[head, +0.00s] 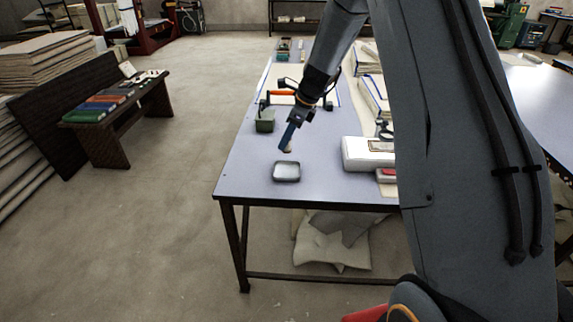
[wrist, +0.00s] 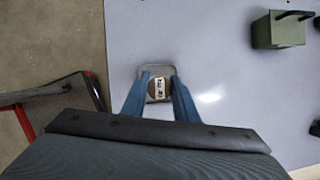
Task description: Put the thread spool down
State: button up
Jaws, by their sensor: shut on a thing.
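My gripper (head: 285,147) points down over the near end of the grey table (head: 240,165). In the wrist view its two blue fingers (wrist: 159,78) are shut on a small pale thread spool (wrist: 158,88) with dark marks on its top. In the head view the spool is mostly hidden by the fingers. A small square metal tray (head: 286,178) lies on the table just below and nearer than the fingertips. In the wrist view the tray's rim (wrist: 152,69) shows behind the spool. The spool looks held above the table; the exact height is hard to tell.
A green box with a dark handle (head: 265,122) stands behind the gripper, also seen in the wrist view (wrist: 275,32). A white box (head: 366,154) and a small red item (head: 388,173) lie to the right. The table's left and front edges are close to the tray.

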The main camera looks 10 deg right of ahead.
jog(key=f, duration=0.4)
jog(key=f+p, duration=0.1)
jog(key=f, duration=0.1)
jog(key=shift+w+d, duration=0.2)
jog(key=shift+w, duration=0.05)
jog(key=shift+f+p, duration=0.45)
jog(key=shift+f, duration=1.55)
jog(key=shift+f, duration=0.1)
jog(key=o, duration=1)
jog(key=shift+o, duration=0.2)
jog(key=b+v, duration=0.2)
jog(key=v, duration=1)
jog(key=s+a+r+n+h, duration=0.1)
jog(key=s+r+n+h, duration=0.1)
jog(key=s+n, duration=1)
jog(key=s+a+r+n+g+h, duration=0.1)
jog(key=s+a+r+n+h, duration=0.1)
jog(key=s+n, duration=0.9)
jog(key=s, duration=1)
jog(key=shift+s+a+n+g, duration=0.3)
jog(key=shift+a+n, duration=0.05)
jog(key=shift+n, duration=0.05)
